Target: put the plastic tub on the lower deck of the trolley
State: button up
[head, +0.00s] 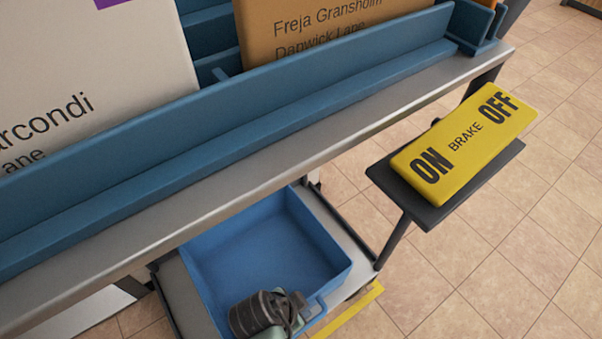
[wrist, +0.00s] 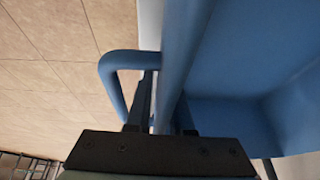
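The plastic tub (head: 310,238) is a blue, open box, empty as far as I see. In the head view it lies over the grey lower deck (head: 345,237) of the trolley, below the bench-like top. I cannot tell whether its base rests on the deck. My gripper (head: 298,318) is at the tub's near right wall, beside its loop handle (head: 320,303). In the wrist view my gripper (wrist: 162,118) has its fingers on either side of the tub wall (wrist: 180,75), and looks shut on it. The handle (wrist: 112,75) is left of the fingers.
Above the deck runs a metal-edged top (head: 240,185) with a blue rack (head: 300,110) holding large addressed parcels. A yellow ON/OFF brake plate (head: 465,145) on a dark pedal sticks out to the right.

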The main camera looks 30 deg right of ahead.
jog(key=shift+o, duration=0.8)
jog(key=shift+r, duration=0.2)
jog(key=p+v, duration=0.7)
jog(key=v, duration=0.4)
jog(key=shift+a+r, duration=0.15)
jog(key=shift+r, duration=0.25)
